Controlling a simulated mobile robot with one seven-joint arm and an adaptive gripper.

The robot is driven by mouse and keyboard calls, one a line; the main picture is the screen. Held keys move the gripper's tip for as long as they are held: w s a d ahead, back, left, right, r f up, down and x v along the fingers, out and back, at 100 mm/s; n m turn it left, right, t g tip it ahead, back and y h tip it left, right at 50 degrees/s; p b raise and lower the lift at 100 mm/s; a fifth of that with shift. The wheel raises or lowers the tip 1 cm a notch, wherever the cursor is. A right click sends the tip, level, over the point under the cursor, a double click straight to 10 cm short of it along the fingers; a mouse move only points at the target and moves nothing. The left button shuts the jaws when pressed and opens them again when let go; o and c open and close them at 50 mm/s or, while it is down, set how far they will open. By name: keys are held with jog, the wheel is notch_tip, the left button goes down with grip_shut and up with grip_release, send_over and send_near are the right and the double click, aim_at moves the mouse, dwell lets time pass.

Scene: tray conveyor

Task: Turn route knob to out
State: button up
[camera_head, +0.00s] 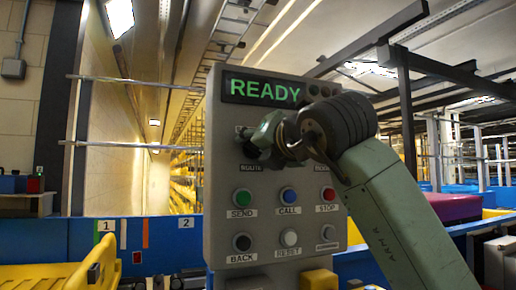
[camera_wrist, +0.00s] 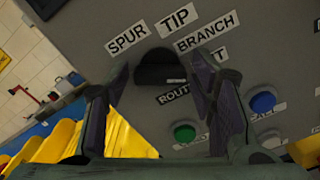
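The route knob (camera_wrist: 160,72) is a dark, rounded knob on the grey control panel. In the wrist view it lies between the two fingers of my gripper (camera_wrist: 162,80), which are apart, with a gap visible on each side. Labels SPUR, TIP and BRANCH sit around it; another, ending in T, is partly hidden by a finger. ROUTE (camera_wrist: 174,95) is below it. I cannot tell which label the knob points to. In the head view my gripper (camera_head: 257,142) is at the panel's left side, above the ROUTE label, and hides most of the knob.
The panel (camera_head: 222,120) has a READY display (camera_head: 262,91). Below the knob are green SEND (camera_head: 242,197), blue CALL (camera_head: 289,195) and red STOP (camera_head: 328,194) buttons, with more buttons beneath. Yellow trays (camera_head: 60,276) and blue conveyor sides lie left.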

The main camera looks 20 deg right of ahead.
jog(key=shift+o, duration=0.7)
jog(key=s, duration=1.2)
jog(key=shift+d, duration=0.2)
jog(key=shift+f, duration=0.1)
